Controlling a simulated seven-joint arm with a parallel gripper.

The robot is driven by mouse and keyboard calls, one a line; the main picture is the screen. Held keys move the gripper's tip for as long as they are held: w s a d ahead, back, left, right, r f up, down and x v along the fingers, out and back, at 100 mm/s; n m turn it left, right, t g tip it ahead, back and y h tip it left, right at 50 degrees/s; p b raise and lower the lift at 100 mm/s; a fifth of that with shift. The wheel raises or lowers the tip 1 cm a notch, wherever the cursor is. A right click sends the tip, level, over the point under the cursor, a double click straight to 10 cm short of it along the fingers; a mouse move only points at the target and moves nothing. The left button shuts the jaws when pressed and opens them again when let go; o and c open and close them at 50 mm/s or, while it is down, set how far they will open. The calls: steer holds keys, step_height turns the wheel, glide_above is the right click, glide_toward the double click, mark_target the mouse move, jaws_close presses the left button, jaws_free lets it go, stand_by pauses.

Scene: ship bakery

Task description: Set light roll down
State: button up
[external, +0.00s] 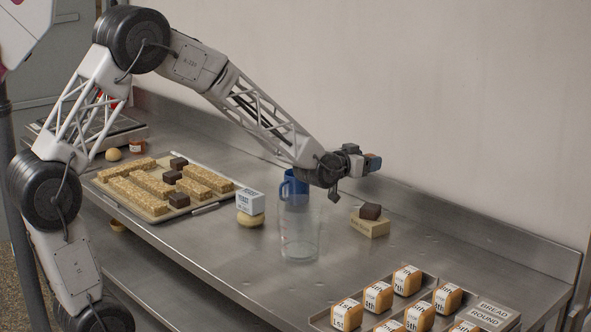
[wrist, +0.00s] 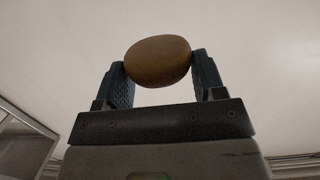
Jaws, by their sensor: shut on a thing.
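My gripper (external: 373,162) is stretched out level above the back of the steel counter, toward the wall. In the wrist view its two dark blue fingers (wrist: 160,72) are shut on a smooth, rounded roll (wrist: 158,60). The roll looks tan-brown in shadow there, and both fingers touch its sides. It is held well above the counter and is not clearly seen in the external view. Other pale rolls stand on the counter: one (external: 114,154) at the back left, one (external: 250,219) under a white box (external: 250,201).
A tray (external: 101,181) of oat bars and dark blocks lies left. A clear jug (external: 299,236) stands mid-counter, with a blue mug (external: 294,188) behind it. A cream block (external: 369,227) bears a dark block (external: 370,211). A tray of wrapped loaves (external: 319,319) is front right. Counter (external: 470,245) right is clear.

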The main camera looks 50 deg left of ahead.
steer(key=s+d, duration=0.8)
steer(key=s, duration=0.1)
glide_above(284, 297)
step_height(284, 297, down, 11)
steer(key=shift+r, duration=0.2)
steer(key=shift+f, duration=0.1)
steer(key=shift+f, duration=2.8)
steer(key=shift+f, duration=1.9)
steer(key=shift+f, duration=0.15)
